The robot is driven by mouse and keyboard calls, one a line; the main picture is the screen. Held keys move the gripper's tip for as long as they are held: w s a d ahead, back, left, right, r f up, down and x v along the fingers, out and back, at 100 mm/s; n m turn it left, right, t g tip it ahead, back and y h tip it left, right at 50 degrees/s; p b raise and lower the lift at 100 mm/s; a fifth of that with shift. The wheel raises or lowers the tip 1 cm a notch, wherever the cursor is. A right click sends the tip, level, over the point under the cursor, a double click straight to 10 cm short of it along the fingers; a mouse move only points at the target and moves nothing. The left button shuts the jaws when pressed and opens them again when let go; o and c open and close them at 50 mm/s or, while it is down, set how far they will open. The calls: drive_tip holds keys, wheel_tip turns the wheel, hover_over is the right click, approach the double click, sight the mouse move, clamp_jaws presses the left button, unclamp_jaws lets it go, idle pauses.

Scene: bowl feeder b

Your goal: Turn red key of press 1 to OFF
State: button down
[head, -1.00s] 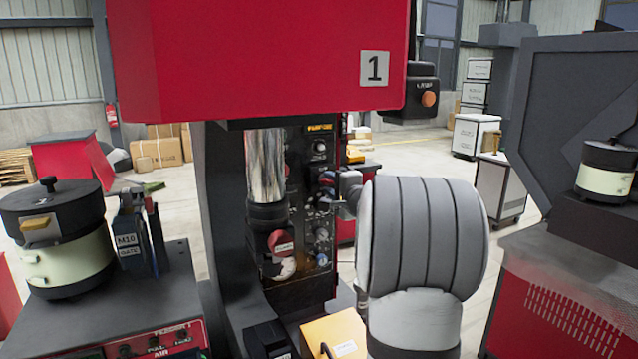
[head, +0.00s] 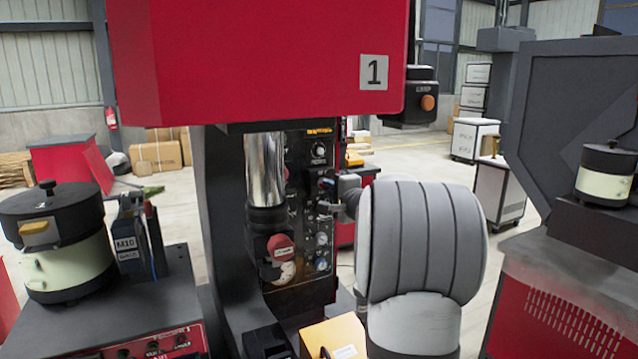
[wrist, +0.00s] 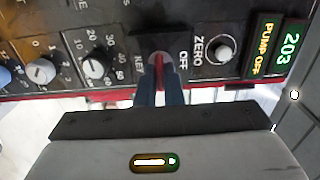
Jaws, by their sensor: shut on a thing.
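Press 1 (head: 250,60) is red with a "1" plate and a dark control panel (head: 320,220) behind its shiny column. In the wrist view the red key (wrist: 158,61) sits in a panel switch, between the words "KEY" and "OFF". My gripper (wrist: 159,78) is shut on the red key, one dark finger on each side. The picture is turned sideways and the fingers partly hide the key, so its exact angle is hard to tell. A display (wrist: 262,45) near it reads "PUMP OFF" and "203". In the head view my gripper (head: 328,194) is at the panel; the key is hidden.
Beside the key are a ZERO knob (wrist: 221,49) and a numbered dial (wrist: 95,67). The press column (head: 265,165) and a red clamp knob (head: 281,247) stand left of my gripper. A yellow box (head: 333,338) is below. A bowl feeder (head: 60,255) is at left.

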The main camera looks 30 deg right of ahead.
drive_tip(key=shift+f+b, duration=0.15)
drive_tip(key=shift+b, duration=0.4)
drive_tip(key=shift+n+b, duration=2.2)
drive_tip(key=shift+b, duration=1.75)
drive_tip(key=shift+n+b, duration=0.3)
drive_tip(key=shift+b, duration=0.1)
drive_tip(key=shift+n+b, duration=0.3)
drive_tip(key=shift+b, duration=0.5)
drive_tip(key=shift+n+b, duration=1.6)
drive_tip(key=shift+b, duration=0.9)
drive_tip(key=shift+n+b, duration=0.6)
